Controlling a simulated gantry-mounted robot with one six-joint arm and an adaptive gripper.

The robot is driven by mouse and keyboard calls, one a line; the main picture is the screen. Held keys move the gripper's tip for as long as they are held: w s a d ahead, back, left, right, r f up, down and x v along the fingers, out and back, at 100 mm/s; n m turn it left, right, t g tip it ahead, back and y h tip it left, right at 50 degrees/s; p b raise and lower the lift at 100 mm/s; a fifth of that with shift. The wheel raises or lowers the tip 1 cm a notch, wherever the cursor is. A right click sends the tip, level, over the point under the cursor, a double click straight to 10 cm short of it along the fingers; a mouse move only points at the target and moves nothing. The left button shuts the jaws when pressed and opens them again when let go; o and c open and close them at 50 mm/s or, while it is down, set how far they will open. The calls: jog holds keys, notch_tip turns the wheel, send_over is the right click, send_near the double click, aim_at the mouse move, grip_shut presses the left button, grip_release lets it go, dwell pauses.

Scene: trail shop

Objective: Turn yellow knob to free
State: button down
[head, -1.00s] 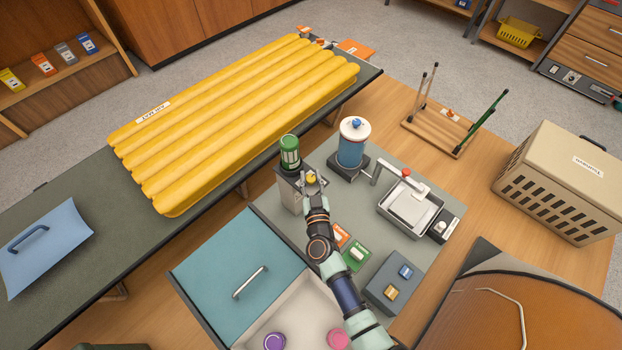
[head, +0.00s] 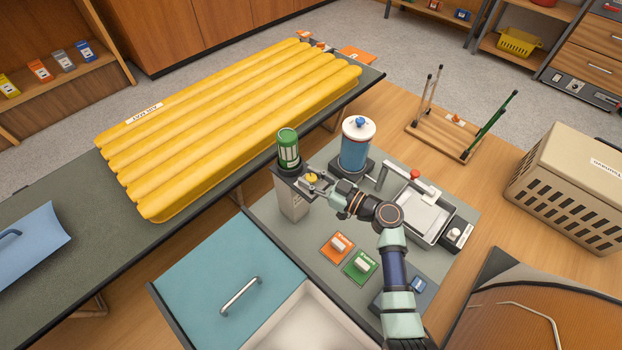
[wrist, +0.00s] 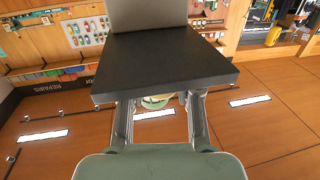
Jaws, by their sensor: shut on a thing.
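The yellow knob (head: 312,178) sits at the top of a grey post-like unit (head: 292,206) with a dark top, beside a green canister (head: 288,148). My gripper (head: 317,183) reaches it from the right and is shut on it. The fingers partly cover the knob, and its pointer and any markings are too small to read. In the wrist view, my two fingers (wrist: 160,115) extend to a dark slab (wrist: 165,65), which hides the knob.
A blue jar (head: 355,150) with a white lid stands just behind my gripper. A metal tray unit (head: 428,215) is to the right. Orange (head: 338,247) and green (head: 361,265) switch plates lie in front. A teal lid (head: 228,275) is at front left.

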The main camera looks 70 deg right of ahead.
aim_at(311, 177)
jog(key=n+y, duration=0.1)
jog(key=y, duration=0.2)
jog(key=n+y, duration=0.2)
jog(key=shift+d+r+n+y, duration=0.1)
jog(key=shift+n+y, duration=0.2)
jog(key=shift+y, duration=0.1)
jog(key=shift+f+n+g+y, duration=0.1)
jog(key=shift+n+g+y, duration=0.25)
jog(key=shift+n+y, duration=0.65)
jog(key=shift+f+n+g+y, duration=0.1)
jog(key=shift+n+g+y, duration=0.35)
jog(key=shift+y, duration=0.95)
jog(key=shift+r+n, duration=0.1)
jog(key=shift+n, duration=0.25)
jog(key=c, duration=0.8)
grip_release()
notch_tip(311, 177, up, 10)
jog(key=shift+r, duration=0.1)
